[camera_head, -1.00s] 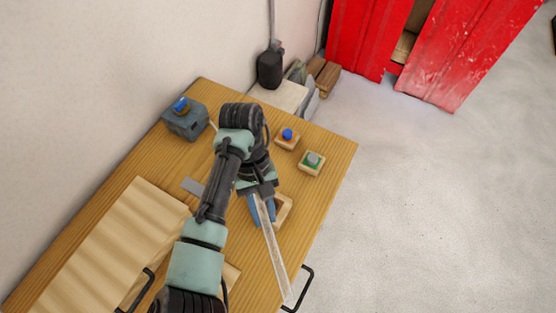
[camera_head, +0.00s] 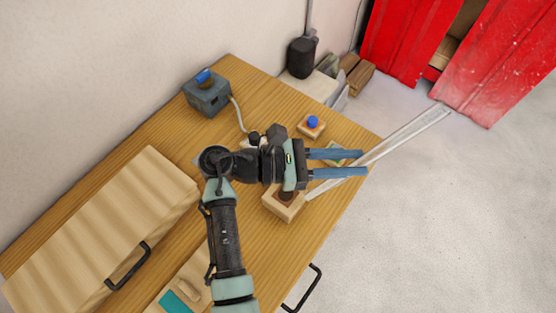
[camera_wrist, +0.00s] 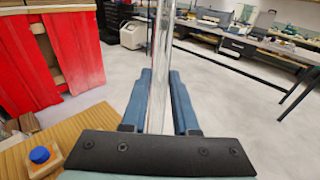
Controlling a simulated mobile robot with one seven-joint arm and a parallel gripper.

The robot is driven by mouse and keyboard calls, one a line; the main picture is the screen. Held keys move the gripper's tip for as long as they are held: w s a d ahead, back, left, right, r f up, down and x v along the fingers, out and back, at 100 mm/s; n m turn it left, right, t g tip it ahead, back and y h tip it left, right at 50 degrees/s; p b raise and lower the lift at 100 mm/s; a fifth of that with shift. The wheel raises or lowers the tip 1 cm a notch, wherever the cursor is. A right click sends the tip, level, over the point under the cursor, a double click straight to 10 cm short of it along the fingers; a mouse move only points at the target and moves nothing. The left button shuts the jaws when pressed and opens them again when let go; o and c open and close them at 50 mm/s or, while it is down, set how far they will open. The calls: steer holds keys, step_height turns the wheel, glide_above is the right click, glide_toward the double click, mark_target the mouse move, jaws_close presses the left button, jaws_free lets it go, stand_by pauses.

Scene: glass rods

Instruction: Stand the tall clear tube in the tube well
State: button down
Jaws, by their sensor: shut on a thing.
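The tall clear tube (camera_head: 405,134) is long and glassy. It slants from near a wooden block up and right, past the table's right edge and over the floor. My gripper (camera_head: 365,163) points right with its blue fingers shut on the tube. In the wrist view the tube (camera_wrist: 162,45) stands between the fingertips (camera_wrist: 161,76) and runs out of the top of the picture. A light wooden block with a dark recess (camera_head: 287,197), apparently the tube well, sits just below my gripper's body. The tube's near end shows beside it, not in the recess; its height above the table is unclear.
A block with a blue button (camera_head: 312,123) and a partly hidden green-topped block (camera_head: 337,150) stand near the right edge. A grey box with a blue top (camera_head: 207,95) is at the back. A wooden case (camera_head: 100,230) fills the left of the table (camera_head: 150,130).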

steer(key=a+r+n+t+b, duration=0.1)
steer(key=a+n+t+b, duration=0.2)
steer(key=a+n+t, duration=0.65)
steer(key=a+f+m+t+b, duration=0.1)
steer(key=b, duration=0.1)
steer(key=a+f+m+t+b, duration=0.1)
steer(key=f+b, duration=0.1)
steer(key=a+f+m+t+b, duration=0.1)
steer(key=f+b, duration=0.1)
steer(key=shift+s+f+h, duration=0.1)
steer(key=shift+s+h, duration=0.2)
steer(key=shift+s, duration=0.05)
steer(key=shift+s+p, duration=0.1)
steer(key=shift+p, duration=0.4)
stand_by(0.5)
steer(key=shift+f+b, duration=0.4)
steer(key=shift+f, duration=0.2)
stand_by(0.4)
steer(key=c, duration=1)
jaws_free()
steer(key=shift+o, duration=0.2)
